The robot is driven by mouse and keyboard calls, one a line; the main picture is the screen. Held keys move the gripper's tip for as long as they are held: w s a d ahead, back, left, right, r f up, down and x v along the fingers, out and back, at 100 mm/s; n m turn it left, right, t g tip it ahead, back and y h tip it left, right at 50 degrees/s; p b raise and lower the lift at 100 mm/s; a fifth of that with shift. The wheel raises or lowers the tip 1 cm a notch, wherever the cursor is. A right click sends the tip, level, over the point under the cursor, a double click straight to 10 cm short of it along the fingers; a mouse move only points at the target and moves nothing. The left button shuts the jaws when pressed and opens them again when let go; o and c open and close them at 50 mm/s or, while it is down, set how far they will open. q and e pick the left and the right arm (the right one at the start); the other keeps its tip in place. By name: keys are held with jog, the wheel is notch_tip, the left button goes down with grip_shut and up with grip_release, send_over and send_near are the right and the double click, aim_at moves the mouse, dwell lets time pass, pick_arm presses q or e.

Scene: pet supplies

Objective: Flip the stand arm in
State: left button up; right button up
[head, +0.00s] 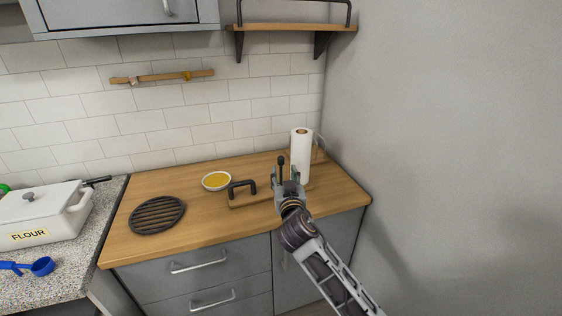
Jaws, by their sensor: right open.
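A white paper towel roll (301,158) stands upright near the right wall at the back of the wooden counter. A thin looped metal arm (320,142) shows just to the right of the roll; I take it as the stand arm, though its lower part is hard to make out. My right gripper (286,178) is open, in front and slightly left of the roll. A dark upright post (281,161) shows between or behind its fingertips; I cannot tell if they touch it. My left gripper is not in view.
A wooden board (262,200) with a black handle (241,188) lies left of my gripper. A bowl of yellow contents (217,181) and a round black trivet (157,214) are further left. A white flour box (42,212) and blue scoop (41,266) are at far left. A shelf (290,27) hangs above.

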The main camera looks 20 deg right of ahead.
aim_at(281, 163)
jog(key=w, duration=0.4)
jog(key=shift+w+d+p, duration=0.1)
jog(key=shift+d+p, duration=0.2)
jog(key=shift+d, duration=0.1)
jog(key=shift+w+d, duration=0.15)
jog(key=shift+w, duration=0.65)
jog(key=shift+w+d, duration=0.1)
jog(key=shift+w, duration=0.65)
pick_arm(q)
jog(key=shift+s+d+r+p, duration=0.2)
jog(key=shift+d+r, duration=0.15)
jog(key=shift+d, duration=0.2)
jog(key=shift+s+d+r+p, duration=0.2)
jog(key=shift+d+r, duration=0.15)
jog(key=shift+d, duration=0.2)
pick_arm(e)
jog(key=shift+w+d, duration=0.15)
jog(key=shift+w, duration=0.7)
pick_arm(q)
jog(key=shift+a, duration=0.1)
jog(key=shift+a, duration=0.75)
pick_arm(e)
grip_shut()
